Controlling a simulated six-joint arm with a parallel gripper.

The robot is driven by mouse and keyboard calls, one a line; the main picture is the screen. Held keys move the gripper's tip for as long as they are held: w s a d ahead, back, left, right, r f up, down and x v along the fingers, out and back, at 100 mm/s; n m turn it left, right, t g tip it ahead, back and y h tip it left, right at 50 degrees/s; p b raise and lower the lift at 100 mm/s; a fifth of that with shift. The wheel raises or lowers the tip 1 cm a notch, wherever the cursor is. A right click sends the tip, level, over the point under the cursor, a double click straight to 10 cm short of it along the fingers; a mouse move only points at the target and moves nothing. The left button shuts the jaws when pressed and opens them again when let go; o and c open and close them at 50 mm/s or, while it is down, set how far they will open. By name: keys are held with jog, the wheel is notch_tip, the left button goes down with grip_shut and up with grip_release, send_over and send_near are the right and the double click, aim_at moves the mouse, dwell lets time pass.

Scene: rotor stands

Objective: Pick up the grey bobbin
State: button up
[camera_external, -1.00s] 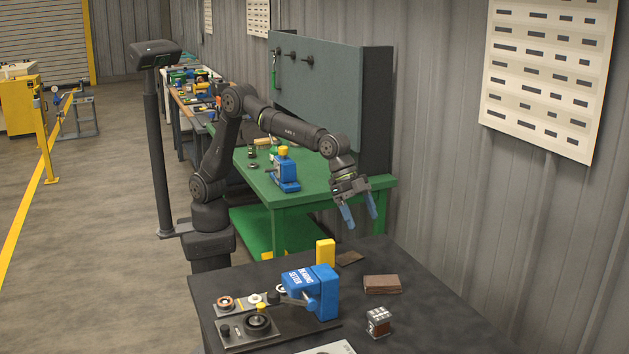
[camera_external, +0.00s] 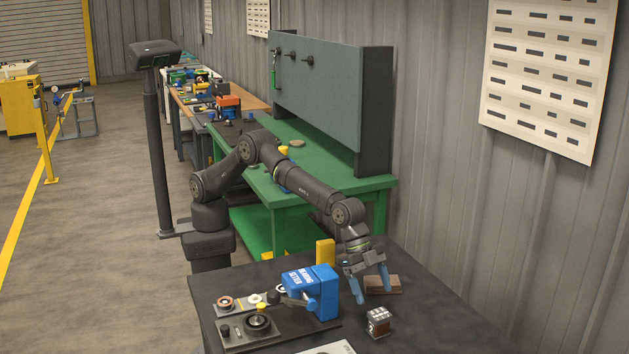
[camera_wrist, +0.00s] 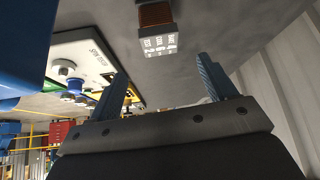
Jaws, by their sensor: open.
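No piece is clearly the grey bobbin. A grey round-topped piece (camera_wrist: 67,68) on a pale plate in the wrist view could be it, but I cannot tell. My gripper (camera_external: 373,295) is open and empty, pointing down above the dark table at the right of the blue press. Its two blue fingers stand apart in the wrist view (camera_wrist: 162,67). A small metallic block with brown sides (camera_external: 378,321) lies on the table just in front of the fingers. In the wrist view this block (camera_wrist: 158,30) shows beyond and between the fingertips.
The blue bearing seater (camera_external: 318,290) and its base plate with rings (camera_external: 280,335) stand at the left on the dark table (camera_external: 440,330). A brown block (camera_external: 390,285) is behind my fingers, and a yellow block (camera_external: 325,252) stands further back. The table's right side is clear.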

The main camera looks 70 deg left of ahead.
aim_at(378, 312)
jog(key=shift+x, duration=1.6)
jog(key=f, duration=0.3)
jog(key=shift+w+d+f, duration=0.15)
jog(key=shift+d+f, duration=0.15)
jog(key=shift+x, duration=0.85)
jog(key=shift+d, duration=0.1)
jog(key=shift+c, duration=0.3)
jog(key=shift+r, duration=0.1)
jog(key=c, duration=1.3)
